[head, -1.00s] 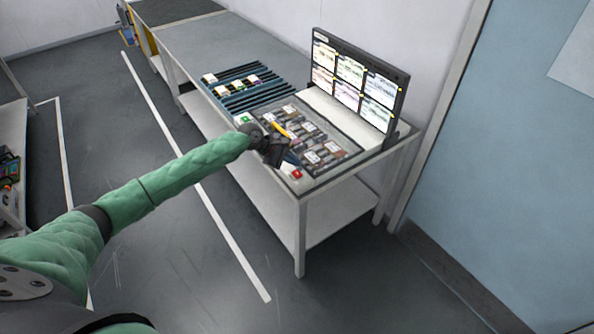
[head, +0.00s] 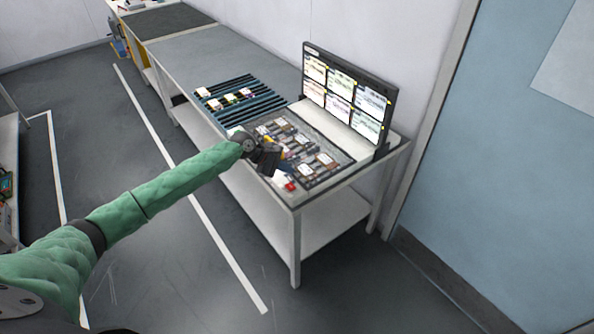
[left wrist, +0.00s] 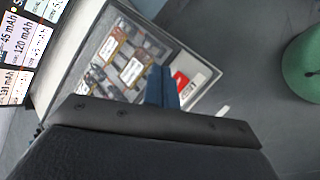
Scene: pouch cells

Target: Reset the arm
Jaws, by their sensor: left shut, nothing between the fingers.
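My left arm reaches in from the left in the head view. Its gripper (head: 268,162) is over the near edge of the tray of pouch cells (head: 345,160). In the left wrist view the two blue fingers (left wrist: 161,86) are together with nothing between them. Behind them the cells (left wrist: 131,70) lie in the tray's compartments, apart from the fingers. My right gripper does not show.
A slotted blue rack (head: 262,109) with several cells stands left of the tray on the table (head: 185,62). An upright label board (head: 390,90) stands behind the tray. Open floor (head: 190,270) lies in front. A blue door is at the right.

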